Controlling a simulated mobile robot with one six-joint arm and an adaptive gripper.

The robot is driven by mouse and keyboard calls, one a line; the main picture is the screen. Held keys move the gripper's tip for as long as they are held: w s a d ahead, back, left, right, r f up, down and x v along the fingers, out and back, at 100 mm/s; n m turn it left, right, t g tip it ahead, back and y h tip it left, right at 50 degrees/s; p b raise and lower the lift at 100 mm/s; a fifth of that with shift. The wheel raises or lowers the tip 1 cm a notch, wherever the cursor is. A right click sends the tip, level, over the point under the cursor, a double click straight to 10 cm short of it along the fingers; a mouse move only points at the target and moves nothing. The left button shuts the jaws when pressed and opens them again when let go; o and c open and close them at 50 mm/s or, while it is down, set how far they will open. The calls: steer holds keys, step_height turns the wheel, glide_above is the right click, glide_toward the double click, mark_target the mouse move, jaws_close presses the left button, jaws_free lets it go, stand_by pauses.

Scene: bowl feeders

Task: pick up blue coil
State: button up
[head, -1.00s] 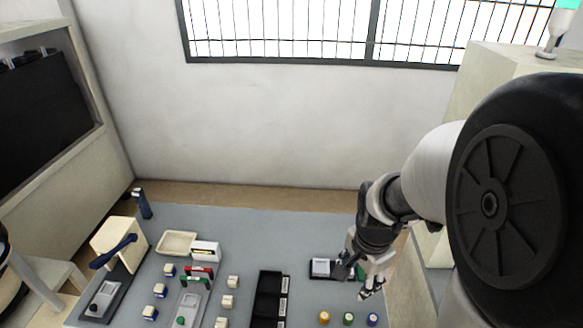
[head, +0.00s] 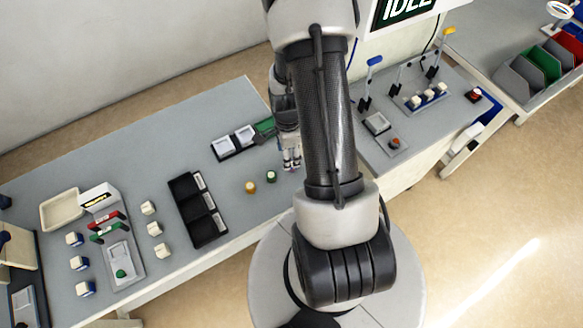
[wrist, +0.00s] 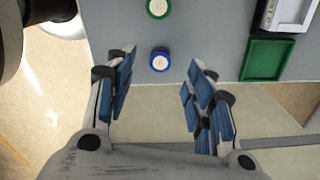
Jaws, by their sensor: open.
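The blue coil (wrist: 160,59), a small round spool with a pale top, sits on the grey table near its edge in the wrist view. My gripper (wrist: 161,78) is open and empty, with one finger on each side of the coil's line and the coil between or just beyond the tips. In the head view my gripper (head: 291,162) is low over the table's right end. I cannot make out the blue coil there; my arm and gripper likely cover it. The green coil (wrist: 158,8) stands beyond it in the wrist view.
The green coil (head: 271,176) and yellow coil (head: 250,188) stand left of my gripper. A black bin row (head: 198,208) is farther left. A second table with levers (head: 395,115) stands to the right.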

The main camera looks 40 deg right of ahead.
steer(key=shift+d+f+b, duration=0.2)
steer(key=shift+f+b, duration=0.45)
steer(key=shift+f, duration=1.15)
steer(key=shift+d+f+b, duration=0.2)
steer(key=shift+f+b, duration=0.45)
steer(key=shift+f, duration=1.1)
steer(key=shift+s+r, duration=0.1)
steer(key=shift+c, duration=0.3)
steer(key=c, duration=1.1)
